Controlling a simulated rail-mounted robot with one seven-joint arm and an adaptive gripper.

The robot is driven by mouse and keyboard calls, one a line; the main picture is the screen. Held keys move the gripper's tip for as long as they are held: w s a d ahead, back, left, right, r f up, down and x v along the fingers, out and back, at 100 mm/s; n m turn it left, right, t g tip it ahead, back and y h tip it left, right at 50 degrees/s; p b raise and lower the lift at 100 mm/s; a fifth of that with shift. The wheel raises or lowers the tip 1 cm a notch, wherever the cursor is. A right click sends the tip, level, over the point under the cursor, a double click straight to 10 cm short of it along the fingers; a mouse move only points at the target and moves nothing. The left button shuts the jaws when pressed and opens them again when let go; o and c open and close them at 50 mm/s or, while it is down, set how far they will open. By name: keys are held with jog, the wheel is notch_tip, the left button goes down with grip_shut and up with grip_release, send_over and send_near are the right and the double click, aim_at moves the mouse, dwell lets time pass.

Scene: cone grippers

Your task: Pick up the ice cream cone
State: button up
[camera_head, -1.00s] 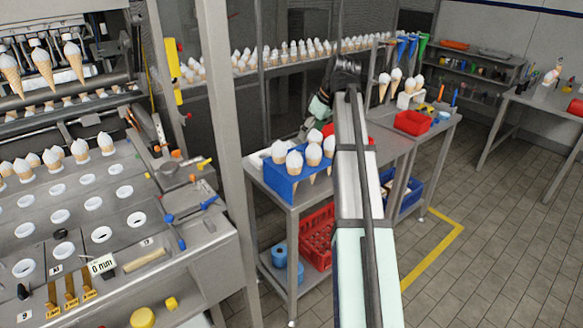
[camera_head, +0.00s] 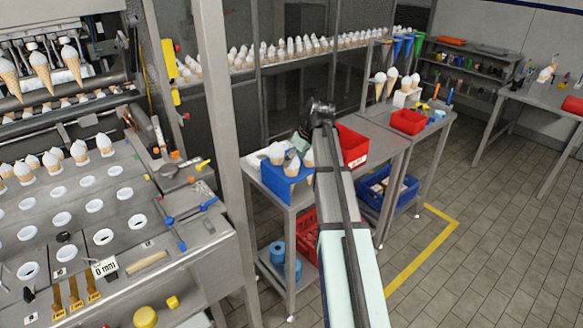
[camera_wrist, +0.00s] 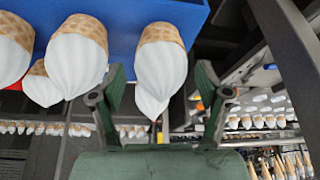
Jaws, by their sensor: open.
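White-topped ice cream cones (camera_head: 277,153) stand in a blue holder (camera_head: 280,187) on the metal table. In the wrist view the scene is inverted, with the blue holder (camera_wrist: 130,12) along the top and the white tops pointing down. My gripper (camera_wrist: 159,75) is open, with green fingers left and right of one cone (camera_wrist: 160,65); I cannot tell how deep it sits between them. Other cones (camera_wrist: 78,60) are left of the left finger. In the head view my gripper (camera_head: 303,141) is just above the holder, and my arm hides part of the holder and some cones.
A red bin (camera_head: 353,147) stands beside the holder, right of my arm. A metal post (camera_head: 222,120) rises to the left. Rows of cones (camera_head: 290,50) line a shelf behind. A red tray (camera_head: 408,122) and more cones stand on the table at right.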

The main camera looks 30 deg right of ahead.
aim_at(291, 174)
jog(key=shift+p+x, duration=0.45)
jog(key=shift+x, duration=1.25)
jog(key=c, duration=0.6)
jog(key=shift+r, duration=0.1)
